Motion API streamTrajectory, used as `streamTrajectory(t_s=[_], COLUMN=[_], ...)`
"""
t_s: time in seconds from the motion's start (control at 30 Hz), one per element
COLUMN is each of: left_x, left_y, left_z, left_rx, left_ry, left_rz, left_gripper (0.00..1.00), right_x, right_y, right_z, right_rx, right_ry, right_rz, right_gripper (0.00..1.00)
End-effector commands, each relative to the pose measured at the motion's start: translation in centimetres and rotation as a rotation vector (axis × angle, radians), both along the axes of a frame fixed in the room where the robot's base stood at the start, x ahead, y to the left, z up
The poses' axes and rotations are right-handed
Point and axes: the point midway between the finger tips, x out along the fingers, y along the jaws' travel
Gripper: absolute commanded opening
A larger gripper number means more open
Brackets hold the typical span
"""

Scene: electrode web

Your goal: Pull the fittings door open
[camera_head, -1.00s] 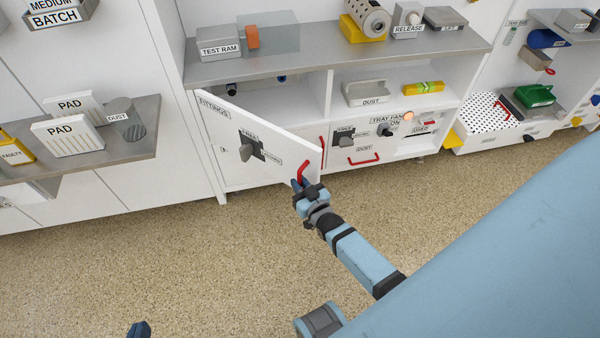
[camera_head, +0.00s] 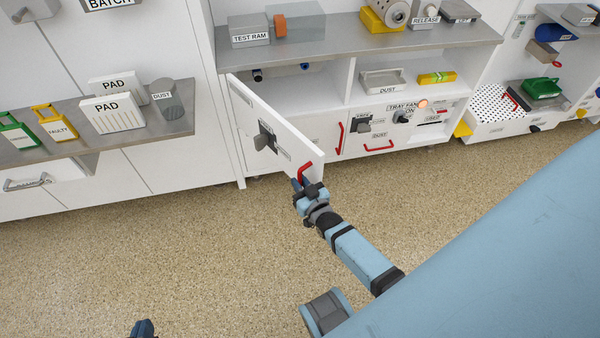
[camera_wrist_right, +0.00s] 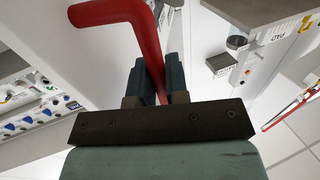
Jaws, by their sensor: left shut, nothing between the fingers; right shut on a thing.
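The fittings door (camera_head: 258,125) is a white panel hinged at its left edge, standing ajar and swung out from the cabinet front. A dark knob (camera_head: 265,138) sits on its face. Its red handle (camera_head: 312,168) is at the free right edge. My right gripper (camera_head: 302,186) is shut on that handle. In the right wrist view the red handle (camera_wrist_right: 150,50) passes between the fingers (camera_wrist_right: 155,85). My left gripper (camera_head: 142,328) shows only partly at the bottom edge, away from the door, and is shut and empty.
The speckled floor (camera_head: 180,250) in front is clear.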

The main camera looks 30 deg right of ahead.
Motion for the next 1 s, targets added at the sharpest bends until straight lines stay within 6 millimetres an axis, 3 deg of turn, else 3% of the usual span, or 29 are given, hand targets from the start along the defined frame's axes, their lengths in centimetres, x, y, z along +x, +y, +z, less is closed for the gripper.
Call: streamTrajectory(t_s=[0.6,0.63,0.7,0.73,1.0], left_x=[0.03,0.04,0.05,0.04,0.03], left_y=[-0.08,-0.08,-0.09,-0.09,-0.1], left_z=[0.32,0.35,0.39,0.4,0.39], left_rx=[-0.003,-0.003,-0.003,-0.003,-0.003], left_ry=[-0.004,-0.004,-0.005,-0.005,-0.004], left_rz=[0.0,0.0,0.0,0.0,0.0], left_gripper=[0.0,0.0,0.0,0.0,0.0], right_x=[0.13,0.13,0.13,0.12,0.01], right_y=[0.04,0.03,0.03,0.03,0.01], right_z=[0.08,0.07,0.07,0.07,0.03], right_rx=[0.0,0.0,0.0,0.0,0.0], right_ry=[-0.002,-0.002,-0.002,-0.002,-0.001], right_rz=[0.0,0.0,0.0,0.0,0.0], right_gripper=[0.0,0.19,0.35,0.39,0.39])
